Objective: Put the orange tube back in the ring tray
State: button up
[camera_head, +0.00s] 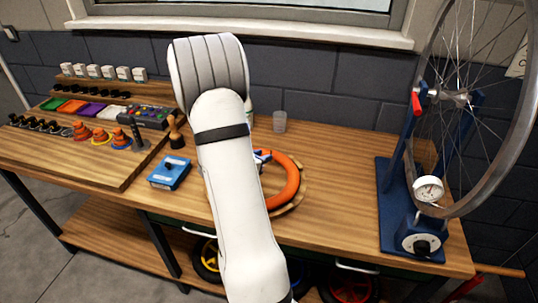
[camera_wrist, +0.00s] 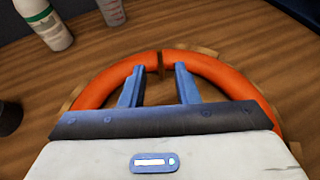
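The orange tube (camera_head: 289,185) is a thick ring lying flat on the bench, partly hidden behind my arm in the head view. In the wrist view the tube (camera_wrist: 222,72) arcs across beyond my fingers, with a dark seam at its far side. Tan wooden pieces, seemingly the ring tray (camera_head: 303,190), show around its outer edge; they also show in the wrist view (camera_wrist: 208,51). My gripper (camera_wrist: 160,84) is open, its two blue fingers apart over the tube's far side near the seam. I cannot tell whether they touch it. Nothing is gripped.
A blue box (camera_head: 169,173) and a wooden-handled tool (camera_head: 175,132) stand left of the ring. A clear cup (camera_head: 279,122) and a white bottle (camera_wrist: 48,24) stand behind it. A wheel on a blue stand (camera_head: 408,215) fills the right end. Bench between ring and stand is clear.

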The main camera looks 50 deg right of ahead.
jog(key=s+a+r+m+y, duration=0.4)
jog(key=a+m, duration=0.2)
jog(key=a, duration=0.6)
jog(key=s+a+r+m+t+y, duration=0.1)
jog(key=s+a+r+m+y, duration=0.3)
jog(key=a, duration=0.9)
jog(key=s+a+r+m+y, duration=0.4)
jog(key=a+m, duration=0.5)
jog(key=a, duration=0.3)
jog(key=shift+s+a+r+t+y, duration=0.2)
jog(key=shift+s+a+t+y, duration=0.1)
jog(key=shift+s+y, duration=0.3)
jog(key=shift+w+d, duration=0.1)
